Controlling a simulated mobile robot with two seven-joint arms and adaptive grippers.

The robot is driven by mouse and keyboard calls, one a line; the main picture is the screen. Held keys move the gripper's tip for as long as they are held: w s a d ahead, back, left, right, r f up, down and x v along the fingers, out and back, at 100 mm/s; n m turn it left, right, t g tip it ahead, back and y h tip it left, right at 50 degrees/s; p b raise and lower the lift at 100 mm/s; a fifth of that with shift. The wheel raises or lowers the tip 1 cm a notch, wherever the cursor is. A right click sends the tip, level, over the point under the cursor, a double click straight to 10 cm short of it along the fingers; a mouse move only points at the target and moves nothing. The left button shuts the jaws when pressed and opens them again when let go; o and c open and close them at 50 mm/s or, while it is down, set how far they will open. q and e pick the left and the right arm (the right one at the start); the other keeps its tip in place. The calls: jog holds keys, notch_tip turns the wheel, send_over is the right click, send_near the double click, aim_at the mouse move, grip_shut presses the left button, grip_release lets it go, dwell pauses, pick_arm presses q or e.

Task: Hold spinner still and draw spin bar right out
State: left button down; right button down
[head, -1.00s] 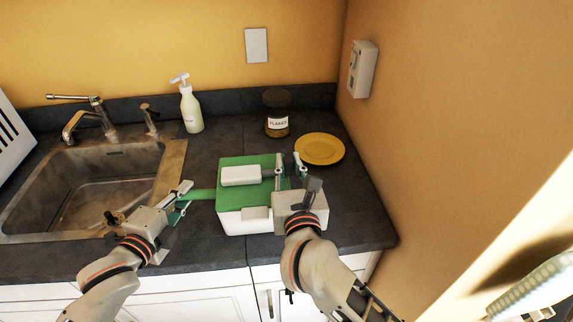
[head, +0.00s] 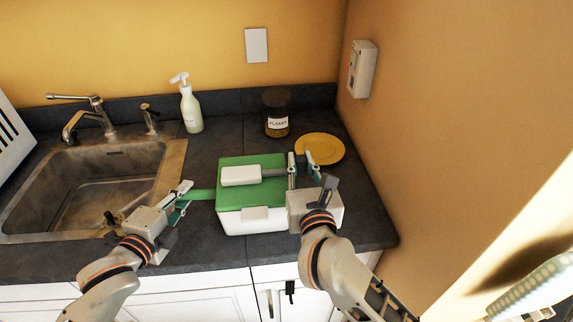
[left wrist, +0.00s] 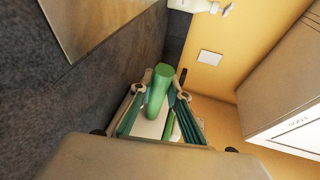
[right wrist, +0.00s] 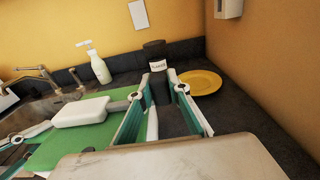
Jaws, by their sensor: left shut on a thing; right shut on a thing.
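The spinner is a box with a green top (head: 236,199) and white sides on the dark counter. A green handle (head: 203,194) sticks out from its left side. My left gripper (head: 182,199) is shut on this handle, which also shows between the fingers in the left wrist view (left wrist: 157,95). A white block (head: 240,175) sits on the green top. The grey spin bar (head: 273,173) extends right from this block to my right gripper (head: 299,170), which is shut on its right end. The fingers partly hide that end.
A yellow plate (head: 321,149) and a dark-lidded jar (head: 277,118) stand behind my right gripper. A white pump bottle (head: 191,108) stands at the back. The sink (head: 86,190) is at left, the wall at right.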

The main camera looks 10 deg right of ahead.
pick_arm(q)
jog(key=shift+a, duration=0.1)
pick_arm(e)
jog(key=shift+d, duration=1.1)
jog(key=c, duration=1.6)
grip_release()
